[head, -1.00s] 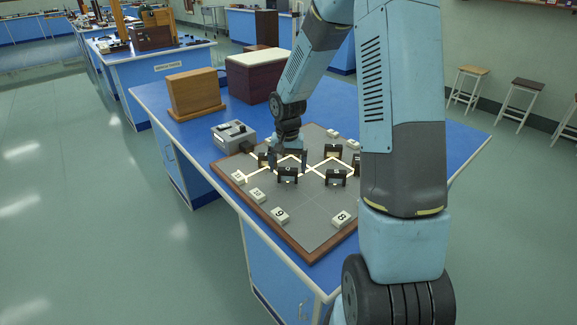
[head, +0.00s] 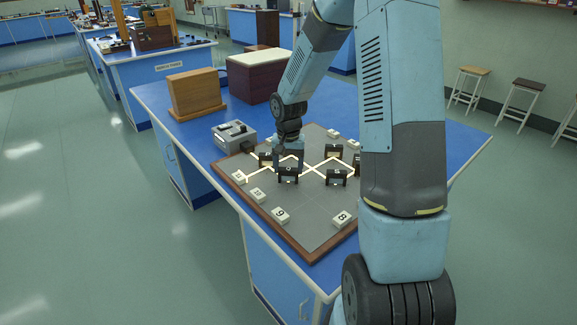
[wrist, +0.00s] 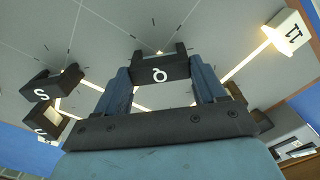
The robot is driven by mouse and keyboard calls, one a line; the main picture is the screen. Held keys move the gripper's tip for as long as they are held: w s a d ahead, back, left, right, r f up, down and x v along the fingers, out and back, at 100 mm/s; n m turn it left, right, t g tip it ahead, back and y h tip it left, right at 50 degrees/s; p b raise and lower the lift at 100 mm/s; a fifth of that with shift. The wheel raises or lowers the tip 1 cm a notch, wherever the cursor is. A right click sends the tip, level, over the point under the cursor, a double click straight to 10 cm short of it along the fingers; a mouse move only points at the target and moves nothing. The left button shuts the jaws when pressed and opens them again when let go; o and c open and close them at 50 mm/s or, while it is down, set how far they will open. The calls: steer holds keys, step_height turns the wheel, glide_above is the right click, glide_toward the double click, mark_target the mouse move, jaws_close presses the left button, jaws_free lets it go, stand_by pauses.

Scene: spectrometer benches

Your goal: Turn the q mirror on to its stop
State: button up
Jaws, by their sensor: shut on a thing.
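The q mirror (wrist: 160,68) is a dark block with a white Q on its face, at the top middle of the wrist view. My gripper (wrist: 160,80) has one blue finger on each side of it and is shut on it. In the head view my gripper (head: 290,158) points down among the dark mirror blocks on the board. The fingers and nearby blocks overlap there, so the exact contact is hard to see. Pale beam lines run across the board on both sides of the q mirror. I cannot make out its stop.
A block marked S (wrist: 42,90) and another dark block (wrist: 50,122) stand at the left in the wrist view. A white tile marked 11 (wrist: 289,31) is at upper right. The grey board (head: 310,215) carries several numbered tiles. A grey box (head: 234,136) stands beside it.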

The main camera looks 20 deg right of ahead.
mark_target(288, 168)
steer(key=shift+n, duration=0.3)
steer(key=n, duration=0.3)
steer(key=shift+n, duration=2.6)
steer(key=o, duration=1)
steer(key=shift+o, duration=0.2)
step_height(288, 168, up, 14)
steer(key=shift+f, duration=0.15)
